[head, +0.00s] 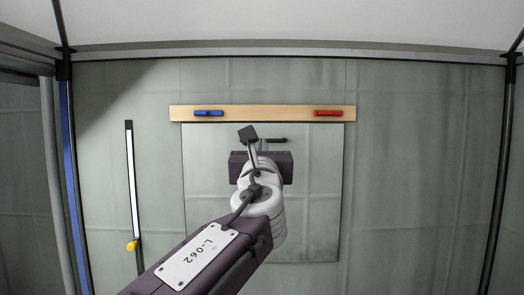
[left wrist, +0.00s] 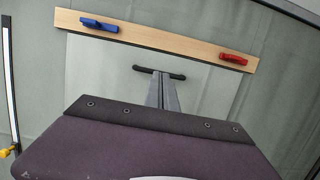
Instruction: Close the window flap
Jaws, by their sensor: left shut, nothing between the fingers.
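The window flap (head: 312,195) is a grey-green panel below a wooden bar (head: 265,113) on the tent wall. It also shows in the left wrist view (left wrist: 215,90). A short black handle (head: 277,140) sits near its top edge; the handle shows in the left wrist view (left wrist: 175,76) too. My left gripper (head: 264,146) is shut and empty, its fingertips (left wrist: 160,76) right at the middle of the handle. I cannot tell whether they touch it. My arm hides part of the flap. My right gripper is not in view.
The bar carries a blue catch (head: 208,113) at left and a red catch (head: 328,113) at right, both lying along it. A black and white strip with a yellow knob (head: 132,246) hangs at left. Tent poles (head: 502,170) stand at both sides.

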